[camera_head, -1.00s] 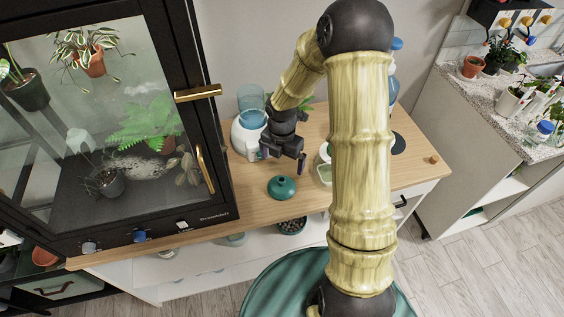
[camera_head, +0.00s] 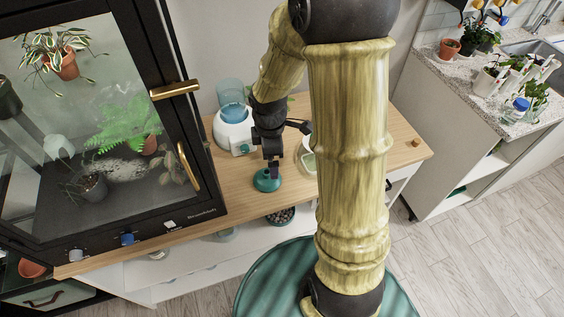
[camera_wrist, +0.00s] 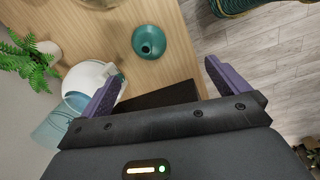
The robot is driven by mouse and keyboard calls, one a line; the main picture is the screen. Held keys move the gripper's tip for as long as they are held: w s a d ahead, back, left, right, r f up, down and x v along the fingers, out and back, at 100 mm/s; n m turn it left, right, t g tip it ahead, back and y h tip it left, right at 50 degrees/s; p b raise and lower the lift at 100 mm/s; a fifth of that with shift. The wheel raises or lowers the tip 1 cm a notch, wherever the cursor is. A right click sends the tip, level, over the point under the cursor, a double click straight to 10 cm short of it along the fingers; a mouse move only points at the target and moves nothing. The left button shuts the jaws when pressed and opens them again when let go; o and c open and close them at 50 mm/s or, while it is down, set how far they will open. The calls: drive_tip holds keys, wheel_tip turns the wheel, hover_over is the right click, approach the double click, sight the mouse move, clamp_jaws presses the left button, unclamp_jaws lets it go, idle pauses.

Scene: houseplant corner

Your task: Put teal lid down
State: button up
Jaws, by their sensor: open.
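The teal lid (camera_head: 267,182), a low dome with a small knob on top, sits upright on the wooden counter (camera_head: 228,205) near its front edge. It also shows in the wrist view (camera_wrist: 148,42), fully clear of my fingers. My gripper (camera_head: 274,170) is just above and behind the lid in the head view. In the wrist view my two purple fingers (camera_wrist: 163,74) stand wide apart with nothing between them, and the lid lies beyond their tips. Whether a finger touches the lid is hard to tell in the head view.
A white device (camera_head: 232,135) with a blue top stands behind and left of the lid. A black glass cabinet (camera_head: 185,110) with brass handles fills the left. A pale green container (camera_head: 308,162) stands right, partly behind my arm. The counter front of the lid is narrow.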

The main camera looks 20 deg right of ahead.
drive_tip(key=s+r+m+t, duration=0.1)
drive_tip(key=s+r+m, duration=0.4)
drive_tip(key=m, duration=1)
drive_tip(key=s, duration=0.3)
drive_tip(key=shift+s+r+t, duration=0.3)
drive_tip(key=shift+s+r, duration=0.05)
drive_tip(key=shift+r, duration=0.05)
drive_tip(key=shift+a, duration=0.1)
drive_tip(key=shift+r+p, duration=0.7)
